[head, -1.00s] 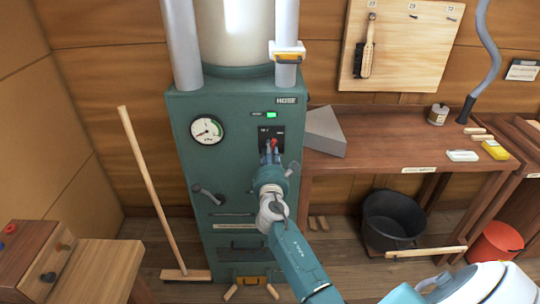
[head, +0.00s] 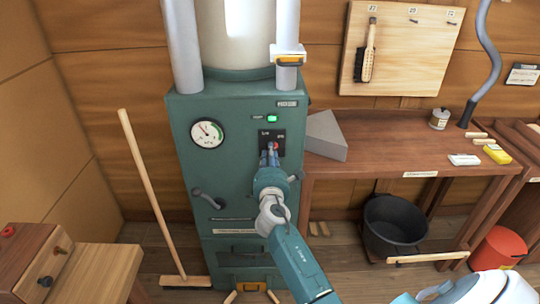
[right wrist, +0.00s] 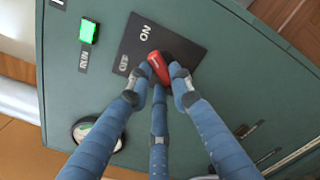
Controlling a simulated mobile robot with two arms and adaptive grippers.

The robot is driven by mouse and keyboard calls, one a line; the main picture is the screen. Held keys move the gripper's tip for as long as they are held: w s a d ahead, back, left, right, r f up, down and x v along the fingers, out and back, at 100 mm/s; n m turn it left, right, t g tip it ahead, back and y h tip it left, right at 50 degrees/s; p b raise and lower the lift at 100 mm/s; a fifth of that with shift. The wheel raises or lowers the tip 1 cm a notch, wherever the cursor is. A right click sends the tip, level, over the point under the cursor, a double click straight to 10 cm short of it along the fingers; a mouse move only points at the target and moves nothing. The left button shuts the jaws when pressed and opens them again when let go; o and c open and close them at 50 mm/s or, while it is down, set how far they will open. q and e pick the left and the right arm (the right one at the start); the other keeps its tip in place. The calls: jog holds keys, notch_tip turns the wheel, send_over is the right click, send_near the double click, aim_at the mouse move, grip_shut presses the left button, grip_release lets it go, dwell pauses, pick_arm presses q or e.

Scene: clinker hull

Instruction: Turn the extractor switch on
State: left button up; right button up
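The extractor is a tall green cabinet (head: 232,170) with a dark switch plate (head: 283,137) on its front. The red switch lever (head: 275,145) shows on that plate; in the right wrist view the red lever (right wrist: 159,68) lies between my fingertips, near a label reading ON. My right gripper (head: 269,157) is at the plate, its blue fingers drawn together; in the right wrist view its fingertips (right wrist: 161,85) close around the lever. The fingers partly hide the lever, and I cannot tell its exact setting. A green RUN lamp (right wrist: 88,32) is lit. My left gripper is out of view.
A round gauge (head: 207,133) and a dark handle (head: 208,198) are on the cabinet front. A broom (head: 150,195) leans at the left. A grey wedge-shaped block (head: 326,136) sits on the workbench (head: 385,150) to the right. A black bucket (head: 392,225) stands below.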

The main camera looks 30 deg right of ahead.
jog(key=o, duration=0.5)
jog(key=shift+c, duration=0.2)
jog(key=v, duration=1.2)
jog(key=shift+f, duration=0.1)
